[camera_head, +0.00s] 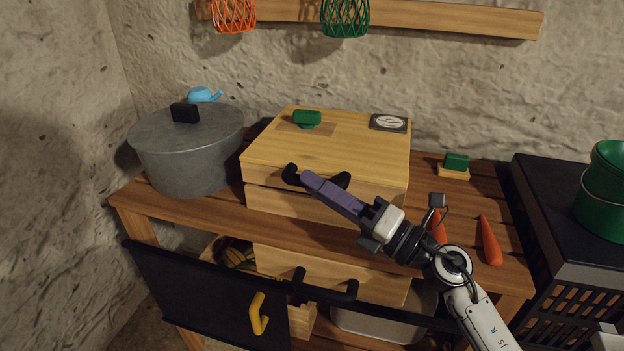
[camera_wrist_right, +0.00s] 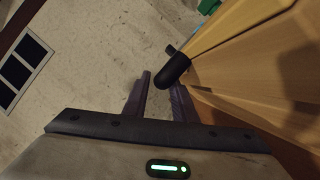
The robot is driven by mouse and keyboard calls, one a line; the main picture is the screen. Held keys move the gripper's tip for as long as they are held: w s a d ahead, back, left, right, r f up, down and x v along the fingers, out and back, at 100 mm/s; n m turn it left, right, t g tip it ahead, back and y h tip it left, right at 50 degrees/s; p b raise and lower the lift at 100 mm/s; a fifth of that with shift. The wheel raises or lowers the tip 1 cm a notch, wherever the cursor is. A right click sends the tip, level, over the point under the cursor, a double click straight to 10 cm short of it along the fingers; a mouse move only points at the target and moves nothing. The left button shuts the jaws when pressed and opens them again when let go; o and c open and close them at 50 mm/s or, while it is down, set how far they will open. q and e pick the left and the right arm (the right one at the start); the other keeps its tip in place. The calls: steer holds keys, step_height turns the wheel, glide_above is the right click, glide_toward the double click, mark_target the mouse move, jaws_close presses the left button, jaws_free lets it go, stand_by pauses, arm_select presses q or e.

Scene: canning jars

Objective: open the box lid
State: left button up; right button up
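The wooden box (camera_head: 285,201) stands on the slatted table. Its lid (camera_head: 340,151) lies flat on top and looks shut. A black bar handle (camera_head: 292,173) sits on the lid's front, partly hidden behind my right gripper (camera_head: 308,177). The purple fingers point at the handle from the front right. In the right wrist view, the two fingers (camera_wrist_right: 161,82) are apart, with a gap between them. The black handle (camera_wrist_right: 172,73) shows at the right fingertip; whether it touches is unclear. My left gripper is not in view.
A grey lidded pot (camera_head: 190,158) stands close to the box's left side. Carrots (camera_head: 489,242) and a green-handled block (camera_head: 456,163) lie to the right. Below are a drawer with a black handle (camera_head: 323,288) and a dark panel (camera_head: 205,292). A black crate stands far right.

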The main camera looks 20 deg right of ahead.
steer(key=shift+x, duration=0.85)
jaws_close()
